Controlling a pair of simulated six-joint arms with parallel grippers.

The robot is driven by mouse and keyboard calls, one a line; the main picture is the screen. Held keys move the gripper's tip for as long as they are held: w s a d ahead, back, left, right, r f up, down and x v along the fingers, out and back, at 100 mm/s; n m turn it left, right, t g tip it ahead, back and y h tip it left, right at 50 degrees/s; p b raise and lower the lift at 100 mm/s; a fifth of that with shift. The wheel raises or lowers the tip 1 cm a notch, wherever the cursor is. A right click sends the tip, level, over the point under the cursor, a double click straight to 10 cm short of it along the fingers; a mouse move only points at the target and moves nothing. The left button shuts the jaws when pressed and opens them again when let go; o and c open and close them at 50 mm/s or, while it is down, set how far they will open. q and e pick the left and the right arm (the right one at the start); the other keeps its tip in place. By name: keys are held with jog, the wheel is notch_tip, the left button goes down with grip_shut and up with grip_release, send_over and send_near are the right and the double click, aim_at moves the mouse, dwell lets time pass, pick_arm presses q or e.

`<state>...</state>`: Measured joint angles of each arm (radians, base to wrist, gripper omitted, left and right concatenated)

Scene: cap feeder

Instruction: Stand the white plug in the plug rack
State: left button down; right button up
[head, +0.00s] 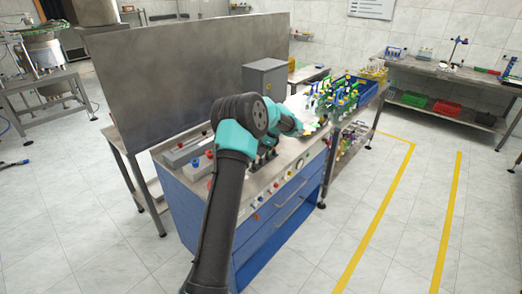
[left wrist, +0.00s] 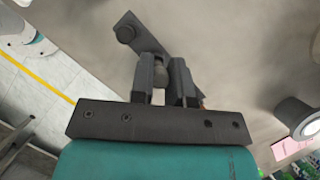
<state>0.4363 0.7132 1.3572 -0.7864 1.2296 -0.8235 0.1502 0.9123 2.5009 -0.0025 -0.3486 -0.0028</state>
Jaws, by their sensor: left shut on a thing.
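In the left wrist view my left gripper (left wrist: 166,78) is shut on a small rounded piece (left wrist: 160,73), which looks like the white plug in shade. The fingers hide most of it. Just beyond the fingertips is a dark grey bar (left wrist: 146,40) with a round knob or socket at its far end, probably the plug rack. I cannot tell whether the plug touches it. In the head view my teal and black left arm reaches over the blue bench (head: 275,205), and hides the fingertips and plug. My right gripper is not in view.
A grey box (head: 265,78) stands at the back of the bench. A blue crate (head: 350,92) with several coloured parts is to the right. A tall grey panel (head: 185,75) stands behind. In the left wrist view a grey cylinder (left wrist: 295,116) is at the right.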

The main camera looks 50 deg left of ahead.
pick_arm(q)
jog(key=shift+f, duration=1.15)
dwell(0.7)
jog(key=c, duration=1)
grip_release()
jog(key=shift+r, duration=0.1)
jog(key=v, duration=1.7)
jog(key=shift+r, duration=0.15)
